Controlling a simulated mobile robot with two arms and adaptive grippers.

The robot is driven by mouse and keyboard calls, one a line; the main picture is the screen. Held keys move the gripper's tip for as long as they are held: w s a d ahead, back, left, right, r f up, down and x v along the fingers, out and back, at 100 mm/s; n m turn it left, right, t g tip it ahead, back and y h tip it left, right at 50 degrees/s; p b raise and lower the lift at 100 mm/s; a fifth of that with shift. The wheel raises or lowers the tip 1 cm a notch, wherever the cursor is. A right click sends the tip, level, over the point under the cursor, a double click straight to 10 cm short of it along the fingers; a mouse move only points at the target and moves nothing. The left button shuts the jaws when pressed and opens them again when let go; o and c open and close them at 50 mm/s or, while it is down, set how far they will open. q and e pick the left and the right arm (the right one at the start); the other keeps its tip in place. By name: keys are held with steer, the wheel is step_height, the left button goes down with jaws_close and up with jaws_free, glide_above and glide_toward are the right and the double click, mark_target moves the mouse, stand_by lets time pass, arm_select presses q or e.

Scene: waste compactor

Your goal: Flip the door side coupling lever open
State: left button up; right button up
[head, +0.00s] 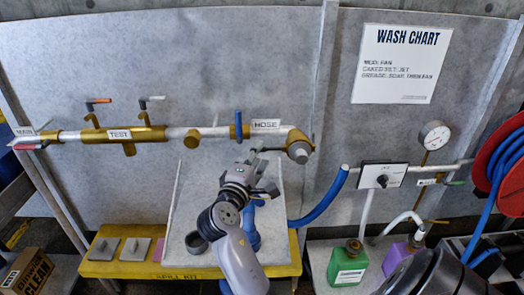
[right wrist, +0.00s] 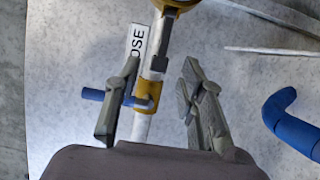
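A brass coupling (head: 299,146) sits at the right end of the white pipe, at the bend beside the HOSE label. Its brass edge also shows at the top of the right wrist view (right wrist: 176,4). My right gripper (head: 262,160) is just left of and below the coupling. I cannot tell whether this lever is the door side one. My left gripper is not in view.
A brass valve with a blue handle (head: 239,124) is on the pipe, close to my right fingers; the handle (right wrist: 95,95) overlaps the left finger in the wrist view. A blue hose (head: 322,200) curves at right. A yellow bench (head: 130,269) stands below, with a green jug (head: 348,262) to the right.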

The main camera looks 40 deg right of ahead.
steer(key=shift+v, duration=1.9)
steer(key=shift+d, duration=0.1)
